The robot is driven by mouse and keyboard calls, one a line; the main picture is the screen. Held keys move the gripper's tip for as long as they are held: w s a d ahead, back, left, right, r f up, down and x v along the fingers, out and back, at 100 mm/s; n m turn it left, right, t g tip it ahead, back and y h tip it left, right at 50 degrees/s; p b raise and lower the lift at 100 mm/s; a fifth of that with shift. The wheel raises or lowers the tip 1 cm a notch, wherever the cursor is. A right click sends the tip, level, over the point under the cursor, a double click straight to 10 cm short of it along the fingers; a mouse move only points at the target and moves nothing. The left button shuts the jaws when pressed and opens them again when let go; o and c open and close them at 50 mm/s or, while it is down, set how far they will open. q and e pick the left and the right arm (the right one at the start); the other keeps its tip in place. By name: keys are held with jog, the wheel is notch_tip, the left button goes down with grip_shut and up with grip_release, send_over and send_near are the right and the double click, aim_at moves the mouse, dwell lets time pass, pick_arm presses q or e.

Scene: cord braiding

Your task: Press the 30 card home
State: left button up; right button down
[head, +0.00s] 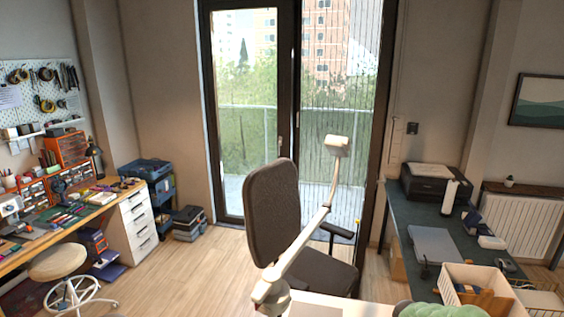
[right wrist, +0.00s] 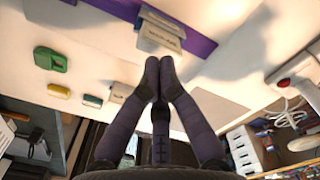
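In the right wrist view, my right gripper (right wrist: 160,68) has its dark fingers drawn together at the tips, with nothing visible between them. Just beyond the tips is a pale grey card-like piece (right wrist: 159,39) with small print that I cannot read. It sits at the edge of a purple strip (right wrist: 197,43) on a white surface. A gap or contact between tips and piece cannot be told. I cannot tell which piece is the 30 card. Neither gripper shows in the head view.
A green block (right wrist: 50,60), a yellow piece (right wrist: 59,91) and a small blue-green piece (right wrist: 92,101) lie left on the white surface. A white object with cables (right wrist: 297,88) is at right. In the head view, an office chair (head: 273,212) stands mid-room.

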jog(key=shift+f+b, duration=0.95)
jog(key=shift+f, duration=0.6)
jog(key=shift+r, duration=0.1)
dwell(0.4)
jog(key=shift+r+p, duration=2.7)
jog(key=shift+r, duration=1.3)
jog(key=shift+s+f, duration=0.1)
